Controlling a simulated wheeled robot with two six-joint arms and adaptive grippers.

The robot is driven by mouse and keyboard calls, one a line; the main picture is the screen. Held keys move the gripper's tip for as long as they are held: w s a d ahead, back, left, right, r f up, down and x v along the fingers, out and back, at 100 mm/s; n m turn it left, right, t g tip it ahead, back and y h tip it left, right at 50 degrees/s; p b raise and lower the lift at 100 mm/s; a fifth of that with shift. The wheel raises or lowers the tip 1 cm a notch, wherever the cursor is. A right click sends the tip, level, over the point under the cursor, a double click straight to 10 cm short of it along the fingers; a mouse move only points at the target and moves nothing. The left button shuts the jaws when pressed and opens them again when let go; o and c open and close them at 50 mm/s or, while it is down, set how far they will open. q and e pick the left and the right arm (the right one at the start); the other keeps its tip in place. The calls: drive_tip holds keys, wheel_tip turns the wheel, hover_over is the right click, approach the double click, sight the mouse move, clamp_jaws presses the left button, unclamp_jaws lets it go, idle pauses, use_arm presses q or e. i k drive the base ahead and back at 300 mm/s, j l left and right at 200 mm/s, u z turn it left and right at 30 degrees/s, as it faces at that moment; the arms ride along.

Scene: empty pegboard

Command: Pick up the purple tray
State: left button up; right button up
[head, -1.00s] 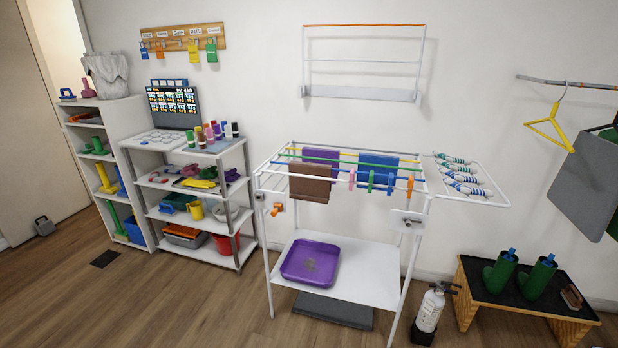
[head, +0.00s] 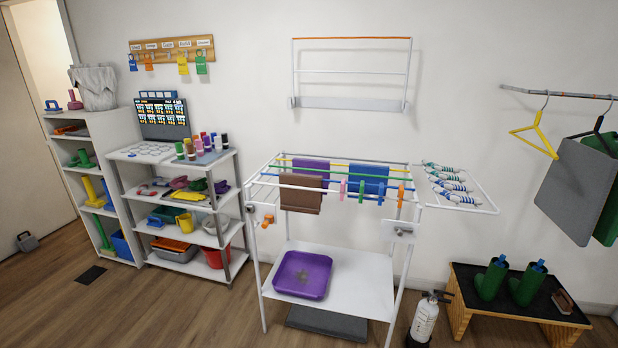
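The purple tray (head: 302,275) is a shallow, square tray with rounded corners and a raised rim. It lies flat on the left part of the white lower shelf (head: 356,285) of the drying rack. It looks empty, with a darker mark at its middle. Neither of my grippers shows in the head view.
The rack's upper bars hold a brown cloth (head: 302,194), other cloths and several pegs above the tray. A grey mat (head: 326,321) lies on the floor under the shelf. A fire extinguisher (head: 424,320) and a boot bench (head: 520,310) stand to the right. The front floor is clear.

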sight(303, 274)
drive_tip(key=i+l+u, duration=0.15)
drive_tip(key=l, duration=0.45)
drive_tip(key=l+u, duration=0.2)
drive_tip(key=l, duration=0.45)
drive_tip(key=i+l+u, duration=0.15)
drive_tip(key=l, duration=0.5)
drive_tip(key=i+j+z, duration=0.3)
drive_tip(key=j, duration=0.25)
drive_tip(key=i+j+z, duration=0.15)
drive_tip(key=i+j, duration=0.15)
drive_tip(key=i+j+z, duration=0.15)
drive_tip(key=j, duration=0.2)
drive_tip(key=i+j+z, duration=0.2)
drive_tip(key=j, duration=0.15)
drive_tip(key=i+j+z, duration=0.15)
drive_tip(key=j, duration=0.2)
